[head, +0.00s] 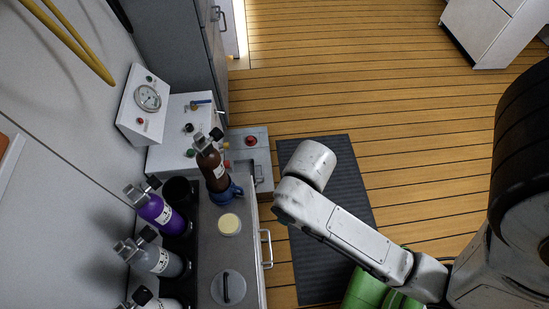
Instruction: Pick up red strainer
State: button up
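A small dark, round piece with a red centre (251,141) sits on top of the light grey box (262,133) at the end of the bench. It is too small to tell whether it is the red strainer, and I see no other clear strainer shape. My white arm reaches in from the lower right, and its rounded joint is over the dark mat, to the right of the box. My gripper is not visible, so I cannot see whether it holds anything.
A brown bottle (213,169) stands in a blue ring holder (227,194) on the bench (213,254). A purple bottle (160,213) and silver bottles stand along the wall. A gauge panel (143,104) is behind. The wooden floor (345,70) is clear beyond the dark mat (322,277).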

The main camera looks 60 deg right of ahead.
aim_at(250, 142)
jog(key=i+l, duration=0.15)
jog(key=l, duration=0.15)
jog(key=i+l, duration=0.1)
jog(key=l, duration=0.25)
jog(key=i+l, duration=0.15)
jog(key=l, duration=0.15)
jog(key=i+l, duration=0.15)
jog(key=l, duration=0.15)
jog(key=i+l+u, duration=0.1)
jog(key=i, duration=0.6)
